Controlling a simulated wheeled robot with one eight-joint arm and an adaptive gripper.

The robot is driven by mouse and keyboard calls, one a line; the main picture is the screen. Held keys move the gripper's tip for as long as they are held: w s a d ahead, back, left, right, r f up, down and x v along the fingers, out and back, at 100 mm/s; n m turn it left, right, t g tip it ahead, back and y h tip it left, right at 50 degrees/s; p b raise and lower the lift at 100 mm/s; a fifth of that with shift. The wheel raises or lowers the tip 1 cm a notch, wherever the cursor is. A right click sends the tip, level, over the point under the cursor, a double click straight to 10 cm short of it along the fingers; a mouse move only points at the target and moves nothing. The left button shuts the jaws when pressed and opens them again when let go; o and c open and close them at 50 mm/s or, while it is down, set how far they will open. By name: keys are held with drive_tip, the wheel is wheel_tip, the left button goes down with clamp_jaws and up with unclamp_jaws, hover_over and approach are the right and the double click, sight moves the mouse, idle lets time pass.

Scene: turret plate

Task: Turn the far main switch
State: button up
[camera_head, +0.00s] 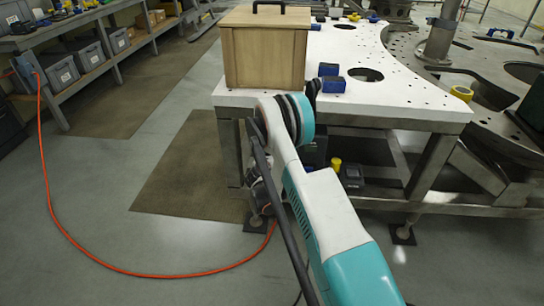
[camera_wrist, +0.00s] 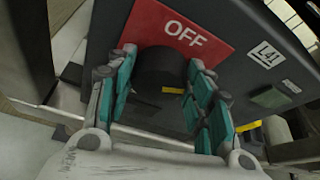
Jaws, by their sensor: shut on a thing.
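The main switch shows in the wrist view as a round black knob (camera_wrist: 160,68) with a small yellow mark on its lower right part. It sits on a dark grey panel (camera_wrist: 235,75), just below a red OFF plate (camera_wrist: 182,28). My gripper (camera_wrist: 162,62) is shut on the knob, with one teal-padded finger on each side of it. The far side of the knob is hidden. In the head view my gripper and the switch are not clearly visible; my white and teal arm reaches down beside the table's front edge.
The panel also carries an L41 label (camera_wrist: 266,52) and a green piece (camera_wrist: 269,97). In the head view a wooden box (camera_head: 265,52) and blue blocks (camera_head: 333,84) stand on the white table (camera_head: 410,100). An orange cable (camera_head: 60,228) crosses the floor at left.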

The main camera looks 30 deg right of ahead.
drive_tip(key=n+h, duration=0.1)
drive_tip(key=n, duration=0.1)
drive_tip(key=n+h, duration=0.2)
drive_tip(key=n, duration=0.1)
drive_tip(key=n+g+h, duration=0.1)
drive_tip(key=n+h, duration=0.1)
drive_tip(key=n, duration=0.1)
drive_tip(key=shift+w+a+f, duration=0.2)
drive_tip(key=shift+a+f, duration=0.1)
drive_tip(key=shift+f, duration=0.05)
drive_tip(key=shift+n, duration=0.3)
idle(0.4)
drive_tip(key=o, duration=1.1)
drive_tip(key=shift+c, duration=0.2)
drive_tip(key=shift+a, duration=0.1)
drive_tip(key=v, duration=0.7)
drive_tip(key=shift+s+a, duration=0.15)
